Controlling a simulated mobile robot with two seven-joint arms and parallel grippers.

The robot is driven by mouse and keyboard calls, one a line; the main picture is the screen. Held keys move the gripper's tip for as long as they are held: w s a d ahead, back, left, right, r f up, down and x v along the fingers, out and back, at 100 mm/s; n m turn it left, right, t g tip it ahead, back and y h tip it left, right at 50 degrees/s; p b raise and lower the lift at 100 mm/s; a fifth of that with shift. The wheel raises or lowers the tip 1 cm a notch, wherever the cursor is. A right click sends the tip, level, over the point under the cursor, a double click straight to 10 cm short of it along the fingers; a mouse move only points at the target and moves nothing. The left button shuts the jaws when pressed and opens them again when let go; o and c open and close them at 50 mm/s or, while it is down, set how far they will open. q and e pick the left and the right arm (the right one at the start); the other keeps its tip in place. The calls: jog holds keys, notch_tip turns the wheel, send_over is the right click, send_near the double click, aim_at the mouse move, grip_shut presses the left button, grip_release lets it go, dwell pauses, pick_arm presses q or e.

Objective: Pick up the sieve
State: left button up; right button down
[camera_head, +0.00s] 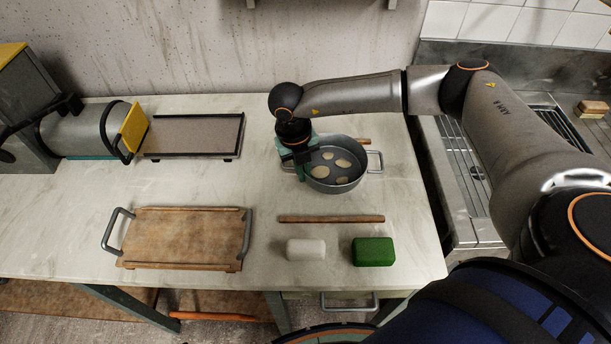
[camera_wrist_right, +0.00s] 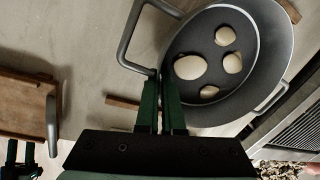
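The sieve (camera_head: 337,184) is a round grey vessel with two side loop handles and a dark inside holding several pale round shapes. It stands on the worktop, and it also shows in the right wrist view (camera_wrist_right: 258,98). My right gripper (camera_head: 301,172) is at its left side, over the left handle. In the right wrist view its green fingers (camera_wrist_right: 161,82) are close together, with the end of the handle (camera_wrist_right: 124,45) between their tips at the rim. The fingers hide that end of the handle. My left gripper is not seen in the head view.
A wooden tray with grey handles (camera_head: 180,238) lies at the front left. A wooden stick (camera_head: 331,219), a white block (camera_head: 306,250) and a green block (camera_head: 373,252) lie in front. A rail-edged board (camera_head: 192,136) is behind left. A sink drainer (camera_head: 470,190) is right.

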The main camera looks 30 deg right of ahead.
jog(key=s+a+r+b, duration=0.1)
jog(key=s+a+r, duration=0.1)
jog(key=a+r, duration=0.3)
jog(key=s+a+r+b, duration=0.1)
jog(key=s+a+r, duration=0.2)
jog(key=a+r, duration=0.2)
jog(key=a, duration=0.2)
jog(key=shift+s+a, duration=0.3)
jog(key=shift+s, duration=0.05)
